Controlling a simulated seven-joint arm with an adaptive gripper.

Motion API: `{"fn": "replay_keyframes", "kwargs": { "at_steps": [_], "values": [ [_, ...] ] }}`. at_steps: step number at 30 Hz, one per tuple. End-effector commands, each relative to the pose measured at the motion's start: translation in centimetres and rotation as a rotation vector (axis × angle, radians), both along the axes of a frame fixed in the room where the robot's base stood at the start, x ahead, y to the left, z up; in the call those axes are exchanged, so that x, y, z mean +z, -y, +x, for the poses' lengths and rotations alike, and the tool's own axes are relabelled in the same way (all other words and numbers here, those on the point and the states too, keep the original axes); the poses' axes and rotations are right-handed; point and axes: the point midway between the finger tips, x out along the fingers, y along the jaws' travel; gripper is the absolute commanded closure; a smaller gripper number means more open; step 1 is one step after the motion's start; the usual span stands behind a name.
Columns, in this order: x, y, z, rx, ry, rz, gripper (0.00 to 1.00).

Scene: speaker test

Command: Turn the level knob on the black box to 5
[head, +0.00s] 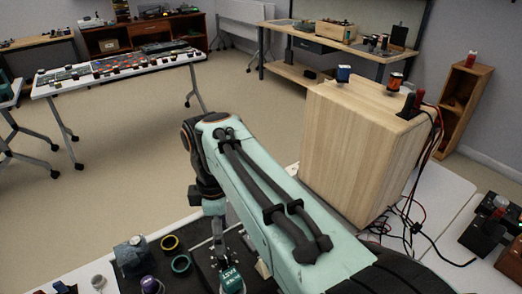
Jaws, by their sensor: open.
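My arm comes in from the lower right and bends down at the left of its elbow. My gripper (218,235) hangs below it, over the dark work surface (200,236), seen small and partly hidden by the arm; it is open. A dark box (130,256) with a pale round top piece stands to its left. A teal round piece (232,278) with white lettering sits just below the gripper in the picture. I cannot tell which of these, if any, is the level knob, and no scale number is readable. I cannot tell whether the gripper touches anything.
A tall wooden speaker box (352,150) with terminals and cables stands right of my arm. Black devices (483,237) sit at the far right. Open floor lies beyond.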

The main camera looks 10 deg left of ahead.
Motion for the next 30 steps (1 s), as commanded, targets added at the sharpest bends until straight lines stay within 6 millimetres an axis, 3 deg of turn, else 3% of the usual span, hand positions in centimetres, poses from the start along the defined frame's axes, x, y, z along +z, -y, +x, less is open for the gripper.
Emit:
{"fn": "replay_keyframes", "kwargs": {
  "at_steps": [12, 23, 28, 30],
  "values": [
    [-5.7, -0.1, -0.2, 0.004, 0.0, 0.0, 0.45],
    [-6.5, -0.1, -0.2, 0.002, 0.001, 0.002, 0.45],
    [-6.5, -0.1, -0.2, 0.002, 0.001, 0.002, 0.98],
    [-6.5, -0.1, -0.2, 0.002, 0.001, 0.002, 1.0]
  ]
}}
